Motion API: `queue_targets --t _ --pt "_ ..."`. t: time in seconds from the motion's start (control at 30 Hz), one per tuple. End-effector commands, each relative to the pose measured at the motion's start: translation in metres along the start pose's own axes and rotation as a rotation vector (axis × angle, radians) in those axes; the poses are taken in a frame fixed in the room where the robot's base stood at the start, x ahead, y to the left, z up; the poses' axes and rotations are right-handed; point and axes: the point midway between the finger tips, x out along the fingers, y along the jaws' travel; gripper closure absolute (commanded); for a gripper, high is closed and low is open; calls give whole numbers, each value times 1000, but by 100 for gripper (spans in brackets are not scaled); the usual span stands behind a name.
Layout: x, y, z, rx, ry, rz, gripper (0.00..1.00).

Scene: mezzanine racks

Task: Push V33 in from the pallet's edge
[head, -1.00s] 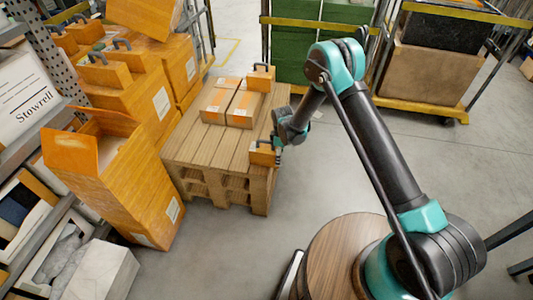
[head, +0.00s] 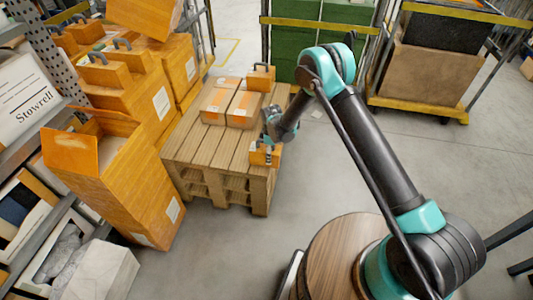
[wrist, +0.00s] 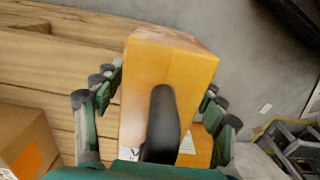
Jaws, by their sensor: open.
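A small orange case with a dark handle (head: 257,156) stands at the pallet's right front edge. In the wrist view the same orange case (wrist: 165,62) is upright, and a white label starting with "V" is partly hidden behind the handle, so its number cannot be read. My gripper (wrist: 160,92) is open and above the case, with fingers on its left and right sides. Whether they touch it I cannot tell. The wooden pallet stack (head: 205,148) has bare planks left of the case.
Two flat cartons (head: 221,100) and another orange case with a handle (head: 260,78) sit on the pallet's far part. Tall orange boxes (head: 135,195) stand close at the left. Grey floor (head: 315,180) is open to the right. A cart (head: 425,75) stands at the back right.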

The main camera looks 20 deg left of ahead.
Motion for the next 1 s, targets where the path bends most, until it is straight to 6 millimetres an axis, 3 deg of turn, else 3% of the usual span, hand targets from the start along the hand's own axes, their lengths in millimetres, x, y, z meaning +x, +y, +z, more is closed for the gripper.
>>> queue_targets --t 1.0 --pt "0 0 -46 -1 0 0 30"
